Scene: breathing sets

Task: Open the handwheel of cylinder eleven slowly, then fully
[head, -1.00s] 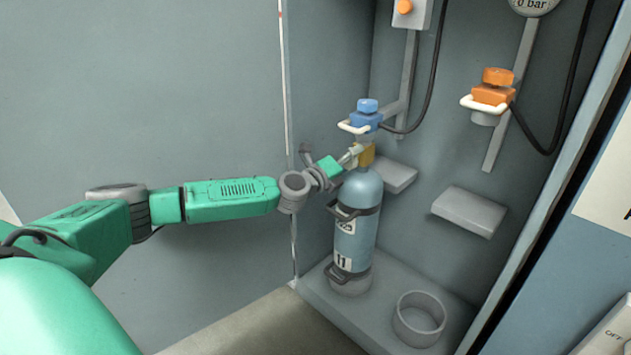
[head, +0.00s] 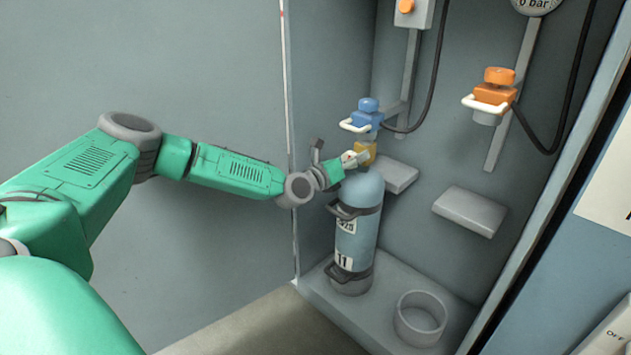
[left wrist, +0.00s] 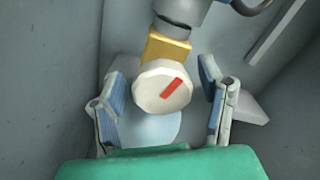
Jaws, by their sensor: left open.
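Cylinder eleven (head: 356,235), light blue and marked 11, stands upright in a base ring. A brass valve (head: 366,153) tops it, under a blue connector (head: 367,117) with a white handle. The handwheel (left wrist: 162,87), pale and many-sided with a red mark, faces the camera in the left wrist view; the brass block (left wrist: 168,47) is just behind it. My left gripper (head: 352,160) is at the valve. In the left wrist view its fingers (left wrist: 162,100) are spread wide, one on each side of the handwheel, with gaps to it. My right gripper is not in view.
An empty ring (head: 420,318) sits on the base to the right. An orange connector (head: 493,92) hangs above it on a rail. Grey shelves (head: 470,211) project from the back wall. A dark hose (head: 437,70) hangs by the blue connector. The cabinet's side wall is close on the left.

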